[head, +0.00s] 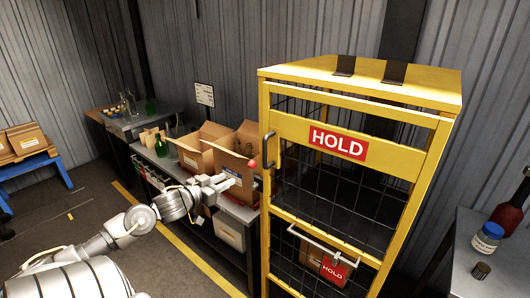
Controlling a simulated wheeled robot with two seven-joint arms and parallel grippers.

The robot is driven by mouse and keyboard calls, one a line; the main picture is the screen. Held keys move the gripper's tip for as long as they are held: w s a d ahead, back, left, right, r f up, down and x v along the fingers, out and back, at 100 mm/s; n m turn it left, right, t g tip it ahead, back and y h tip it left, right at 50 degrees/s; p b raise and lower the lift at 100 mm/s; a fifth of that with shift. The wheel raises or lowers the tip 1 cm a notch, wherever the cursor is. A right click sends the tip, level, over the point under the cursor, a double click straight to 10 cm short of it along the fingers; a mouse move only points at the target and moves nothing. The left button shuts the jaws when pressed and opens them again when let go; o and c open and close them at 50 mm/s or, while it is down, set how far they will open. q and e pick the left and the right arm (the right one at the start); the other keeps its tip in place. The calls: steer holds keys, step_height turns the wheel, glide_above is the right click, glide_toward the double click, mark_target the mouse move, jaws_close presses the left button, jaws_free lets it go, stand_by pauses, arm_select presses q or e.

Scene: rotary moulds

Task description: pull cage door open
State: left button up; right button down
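The yellow cage (375,78) stands right of centre, with dark wire mesh in its front. Its door (400,157) carries a red HOLD sign (338,143) on a yellow band and looks closed against the frame. A dark upright handle (268,150) is at the door's left edge. My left gripper (247,172) is just left of the handle and a little below it, with a red tip showing near it. It appears apart from the handle, and its finger gap is too small to read. My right gripper is not in view.
Open cardboard boxes (205,147) and a green bottle (161,146) stand on a bench behind my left arm. A side table at right holds a white jar (487,238) and a dark red bottle (510,212).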

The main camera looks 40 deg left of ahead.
mark_target(265, 164)
arm_select(q)
steer(key=d+r+m+t+h, duration=0.1)
steer(key=d+r+m+h, duration=0.15)
steer(key=d+r, duration=0.7)
steer(key=shift+h, duration=0.45)
steer(key=shift+w+r+p, duration=0.2)
steer(key=shift+w+p, duration=0.15)
steer(key=shift+w, duration=1.3)
steer(key=shift+w+r+p, duration=0.15)
steer(key=shift+w+p, duration=0.2)
steer(key=shift+w, duration=1.35)
steer(key=shift+w+r+p, duration=0.2)
steer(key=shift+w+p, duration=0.15)
steer(key=shift+w, duration=1.3)
steer(key=shift+c, duration=0.2)
jaws_close()
